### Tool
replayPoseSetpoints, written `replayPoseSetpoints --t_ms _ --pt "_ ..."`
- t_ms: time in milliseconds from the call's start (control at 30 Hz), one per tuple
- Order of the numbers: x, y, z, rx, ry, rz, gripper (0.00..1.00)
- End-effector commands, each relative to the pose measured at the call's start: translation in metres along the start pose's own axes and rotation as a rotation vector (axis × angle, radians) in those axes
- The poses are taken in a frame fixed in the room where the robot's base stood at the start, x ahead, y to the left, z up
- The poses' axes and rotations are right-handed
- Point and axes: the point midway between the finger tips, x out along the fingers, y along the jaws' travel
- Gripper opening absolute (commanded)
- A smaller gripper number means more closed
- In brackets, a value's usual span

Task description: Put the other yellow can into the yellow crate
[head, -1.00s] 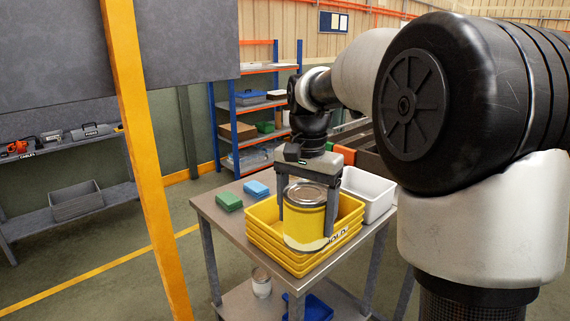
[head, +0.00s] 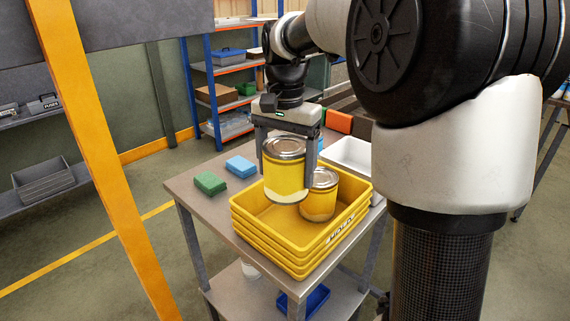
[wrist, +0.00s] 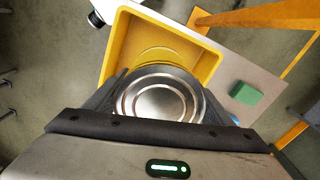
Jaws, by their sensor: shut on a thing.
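My gripper (head: 286,180) is shut on a yellow can (head: 284,174) with a silver lid. It holds the can slightly tilted above the yellow crate (head: 262,224), which is the top of a stack on the grey table. A second yellow can (head: 321,203) stands inside the crate, to the right of and partly hidden behind the held can and a finger. In the wrist view the silver lid of the held can (wrist: 157,98) lies between the fingers, with the crate's rim (wrist: 122,28) beyond it. I cannot see clear contact between the held can and the crate floor.
A green block (head: 210,183) and a blue block (head: 240,165) lie left of the crate on the table (head: 190,190). A white bin (head: 350,153) stands behind at the right. An orange post (head: 95,170) rises in the left foreground. The crate's left part is empty.

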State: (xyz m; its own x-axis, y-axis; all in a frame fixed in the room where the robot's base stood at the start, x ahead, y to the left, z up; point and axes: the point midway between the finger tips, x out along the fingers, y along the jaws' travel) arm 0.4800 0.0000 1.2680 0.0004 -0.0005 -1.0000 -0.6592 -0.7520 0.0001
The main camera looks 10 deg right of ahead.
Motion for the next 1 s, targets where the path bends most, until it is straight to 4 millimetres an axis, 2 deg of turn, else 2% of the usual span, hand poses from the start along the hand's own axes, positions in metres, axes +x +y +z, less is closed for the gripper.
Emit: replayPoseSetpoints --t_ms 33,100,1000 --pt "0.013 0.000 0.000 0.000 0.000 0.000 0.46" --pt "0.021 0.000 0.000 0.000 0.000 0.000 0.46" --pt "0.125 0.000 0.000 0.000 0.001 0.000 0.46"
